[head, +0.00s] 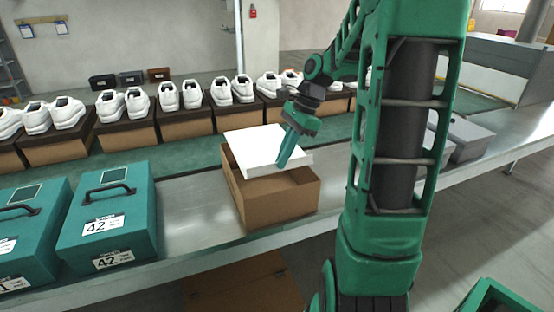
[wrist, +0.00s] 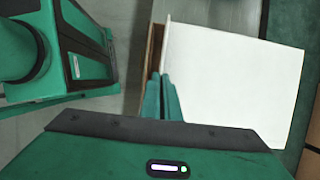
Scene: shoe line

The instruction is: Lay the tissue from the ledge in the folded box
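The tissue is a flat white slab (head: 262,143), above the folded box and covering the back part of its opening. The folded box (head: 290,202) is brown cardboard, open at the top, on the grey metal ledge. My gripper (head: 283,162) points down at the tissue's right side, over the box. In the wrist view the fingers (wrist: 162,80) are close together, one on each side of the tissue's left edge; the tissue (wrist: 230,85) spreads to the right. A brown strip of the box (wrist: 155,48) shows beside it. Whether the tissue touches the box rim is unclear.
A row of white shoes on brown boxes (head: 187,125) runs behind. Grey boxes (head: 468,138) stand at the right. The ledge (head: 190,205) has bare metal between the teal and folded boxes.

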